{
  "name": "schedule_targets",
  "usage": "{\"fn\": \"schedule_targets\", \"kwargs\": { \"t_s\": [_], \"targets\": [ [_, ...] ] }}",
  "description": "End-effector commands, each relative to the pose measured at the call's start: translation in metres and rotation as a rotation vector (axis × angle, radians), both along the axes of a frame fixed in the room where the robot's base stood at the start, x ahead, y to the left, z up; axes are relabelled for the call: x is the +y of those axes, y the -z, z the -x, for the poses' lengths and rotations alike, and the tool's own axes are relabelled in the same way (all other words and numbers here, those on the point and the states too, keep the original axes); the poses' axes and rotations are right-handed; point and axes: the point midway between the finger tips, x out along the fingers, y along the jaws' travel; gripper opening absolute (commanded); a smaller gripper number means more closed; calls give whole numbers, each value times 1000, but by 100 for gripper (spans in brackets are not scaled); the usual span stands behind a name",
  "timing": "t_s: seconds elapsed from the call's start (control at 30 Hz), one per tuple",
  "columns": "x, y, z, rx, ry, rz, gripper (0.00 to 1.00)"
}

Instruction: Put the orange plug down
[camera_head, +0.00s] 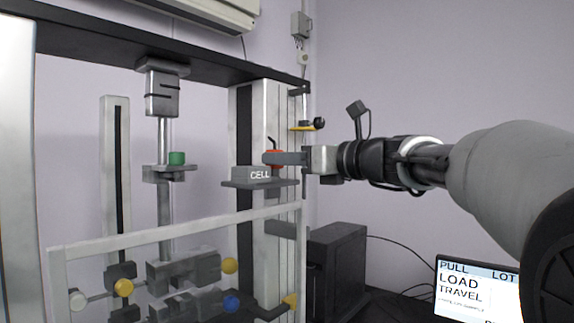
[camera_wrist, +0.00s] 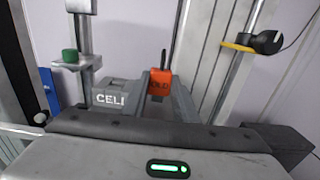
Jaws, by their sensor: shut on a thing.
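The orange plug (camera_wrist: 159,82) stands between the two fingers of my gripper (camera_wrist: 161,92) in the wrist view. It looks upright, has dark lettering on its face and a thin dark stem on top. In the head view only a bit of the orange plug (camera_head: 274,153) shows above my gripper (camera_head: 268,158), which is shut on it. My gripper reaches in from the right, at the height of the grey block marked CELL (camera_head: 258,175). The plug's underside is hidden, so I cannot tell whether it touches anything below.
The CELL block sits on a dark grey shelf (camera_head: 236,184) on the machine's column. A green plug (camera_head: 177,158) stands on a small ledge to the left. A yellow bracket (camera_head: 303,128) is above my gripper. A clear-looking guard frame (camera_head: 180,232) crosses in front below.

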Motion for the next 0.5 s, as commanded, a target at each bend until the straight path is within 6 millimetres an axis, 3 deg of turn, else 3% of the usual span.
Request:
{"fn": "schedule_targets", "kwargs": {
  "t_s": [0.4, 0.43, 0.5],
  "targets": [
    [0, 8, 0, -1, 0, 1, 4],
    [0, 8, 0, -1, 0, 1, 28],
    [0, 7, 0, -1, 0, 1, 34]
  ]
}}
